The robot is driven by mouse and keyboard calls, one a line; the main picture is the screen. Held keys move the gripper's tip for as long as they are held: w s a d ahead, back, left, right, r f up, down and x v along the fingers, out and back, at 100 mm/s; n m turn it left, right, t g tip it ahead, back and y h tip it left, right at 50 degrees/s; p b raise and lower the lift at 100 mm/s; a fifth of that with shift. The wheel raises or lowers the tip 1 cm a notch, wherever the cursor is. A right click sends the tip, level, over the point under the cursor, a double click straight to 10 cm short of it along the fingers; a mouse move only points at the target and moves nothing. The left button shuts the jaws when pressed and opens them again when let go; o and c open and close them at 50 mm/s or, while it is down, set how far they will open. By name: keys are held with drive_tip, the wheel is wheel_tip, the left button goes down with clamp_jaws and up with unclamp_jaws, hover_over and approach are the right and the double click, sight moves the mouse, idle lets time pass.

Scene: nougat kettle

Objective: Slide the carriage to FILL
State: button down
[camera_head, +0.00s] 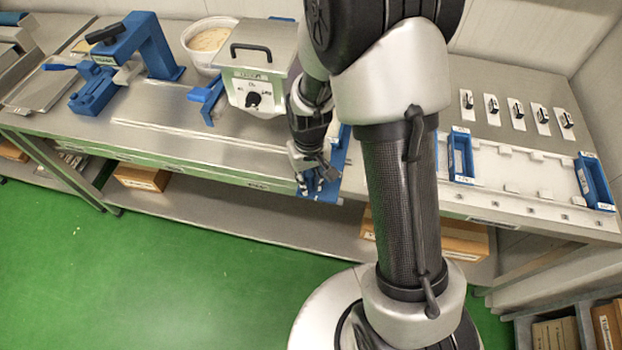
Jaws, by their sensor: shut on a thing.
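My gripper (318,176) is at the front edge of the steel bench, just right of the kettle's front. It is shut on part of a blue piece, which looks like the carriage (334,188). My fingers and arm hide much of the carriage and the exact grip. A pale straight rail (200,134) runs along the bench top to the left of the gripper. Small labels sit on the front edge, one of them (258,184) left of the gripper. Their words are too small to read, so I cannot tell which is FILL.
A steel kettle box (262,58) with a black handle and knob stands behind the rail. A blue press (130,55) stands at the left, with a white tub (208,40) beside it. Blue trays (594,182) sit on the right. The bench along the rail is mostly clear.

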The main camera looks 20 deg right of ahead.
drive_tip(key=w+a, duration=0.4)
drive_tip(key=a, duration=0.4)
drive_tip(key=w+a+p, duration=0.1)
drive_tip(key=w+a, duration=0.4)
drive_tip(key=a, duration=0.4)
drive_tip(key=shift+w, duration=0.25)
